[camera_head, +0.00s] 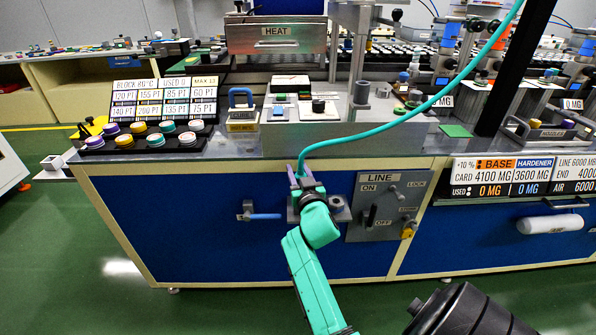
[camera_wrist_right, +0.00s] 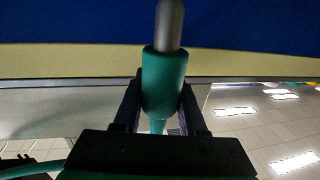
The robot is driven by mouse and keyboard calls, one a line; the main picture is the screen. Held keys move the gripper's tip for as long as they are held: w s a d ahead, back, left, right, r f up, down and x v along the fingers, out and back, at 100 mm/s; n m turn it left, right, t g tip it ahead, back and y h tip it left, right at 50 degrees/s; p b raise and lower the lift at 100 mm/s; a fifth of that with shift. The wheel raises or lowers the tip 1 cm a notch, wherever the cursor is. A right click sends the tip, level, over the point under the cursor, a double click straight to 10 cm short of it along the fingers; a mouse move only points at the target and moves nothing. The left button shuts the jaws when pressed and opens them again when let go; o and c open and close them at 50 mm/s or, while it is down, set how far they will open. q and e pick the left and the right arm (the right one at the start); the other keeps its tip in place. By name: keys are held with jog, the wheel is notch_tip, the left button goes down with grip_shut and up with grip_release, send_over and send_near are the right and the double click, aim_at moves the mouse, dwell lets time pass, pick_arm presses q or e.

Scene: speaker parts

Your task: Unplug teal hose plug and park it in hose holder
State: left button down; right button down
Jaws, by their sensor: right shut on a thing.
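My right gripper (camera_head: 302,178) is at the front face of the blue cabinet, just below the worktop edge. It is shut on the teal hose plug; in the right wrist view the teal plug body (camera_wrist_right: 165,80) sits between the two dark fingers. The teal hose (camera_head: 400,116) rises from the gripper and curves up to the right. A grey bracket with a round fitting (camera_head: 338,207) is right beside the gripper; I cannot tell whether it is the hose holder. My left gripper is not in view.
A LINE panel (camera_head: 385,232) with a lever and a yellow padlock is right of the bracket. A blue-handled valve (camera_head: 262,216) is to its left. The green floor in front is open.

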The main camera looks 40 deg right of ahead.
aim_at(298, 182)
dwell(0.3)
jog(key=shift+f, duration=0.15)
jog(key=shift+f+b, duration=0.3)
jog(key=shift+b, duration=0.1)
jog(key=shift+f+b, duration=1.3)
jog(key=shift+f, duration=0.25)
jog(key=shift+c, duration=1.9)
grip_release()
